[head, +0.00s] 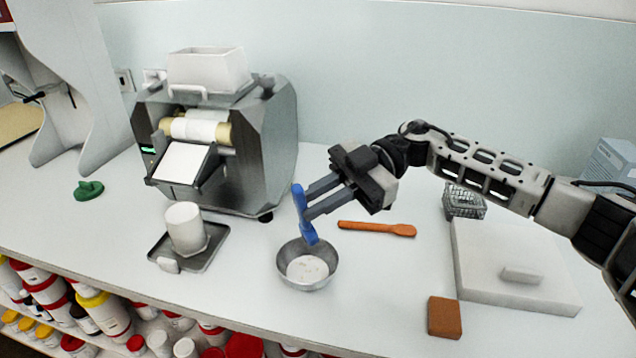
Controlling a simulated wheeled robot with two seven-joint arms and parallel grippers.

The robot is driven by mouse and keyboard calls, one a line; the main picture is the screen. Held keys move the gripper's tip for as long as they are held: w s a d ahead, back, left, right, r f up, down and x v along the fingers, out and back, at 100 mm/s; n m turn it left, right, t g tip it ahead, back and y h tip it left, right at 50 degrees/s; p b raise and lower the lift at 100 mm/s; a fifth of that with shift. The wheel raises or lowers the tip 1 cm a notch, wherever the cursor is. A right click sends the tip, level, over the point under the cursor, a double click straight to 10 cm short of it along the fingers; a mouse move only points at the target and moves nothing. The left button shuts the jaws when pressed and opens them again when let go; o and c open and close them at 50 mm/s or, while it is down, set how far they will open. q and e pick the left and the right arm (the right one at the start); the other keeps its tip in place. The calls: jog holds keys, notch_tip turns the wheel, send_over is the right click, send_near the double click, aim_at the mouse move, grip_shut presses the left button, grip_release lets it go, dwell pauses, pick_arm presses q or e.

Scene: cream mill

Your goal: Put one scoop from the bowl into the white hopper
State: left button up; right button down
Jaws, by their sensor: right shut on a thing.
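A metal bowl (307,266) with white material in it stands on the white counter, front centre. My right gripper (304,203) is shut on a blue scoop (306,229), holding it upright above the bowl. The scoop's lower end is at the bowl's back rim or just over it; I cannot tell whether it touches or what it carries. The white hopper (208,70) sits on top of the grey mill (262,150), behind and left of the bowl. My left gripper is not in view.
A white cup (185,228) stands on a dark tray (208,253) before the mill. An orange spatula (378,229) lies right of the bowl. A wire basket (464,201), a white slab (510,262) and a brown block (444,317) are further right. A green object (88,190) lies left.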

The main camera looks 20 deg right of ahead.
aim_at(318, 242)
jog(key=shift+w+d+m+t, duration=0.15)
jog(key=shift+w+m+t, duration=0.1)
jog(key=shift+m+t, duration=0.05)
jog(key=shift+w+y, duration=0.1)
jog(key=shift+y, duration=0.2)
notch_tip(318, 242, down, 2)
jog(key=shift+b, duration=1.15)
notch_tip(318, 242, down, 2)
jog(key=shift+b, duration=1.2)
jog(key=shift+f+b, duration=0.3)
jog(key=shift+f, duration=0.55)
jog(key=shift+f+b, duration=0.5)
jog(key=shift+f, duration=0.75)
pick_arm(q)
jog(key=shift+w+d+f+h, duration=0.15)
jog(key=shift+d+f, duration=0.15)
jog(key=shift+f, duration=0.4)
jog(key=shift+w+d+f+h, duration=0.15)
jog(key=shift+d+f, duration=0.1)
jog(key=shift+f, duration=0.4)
pick_arm(e)
jog(key=shift+f, duration=0.4)
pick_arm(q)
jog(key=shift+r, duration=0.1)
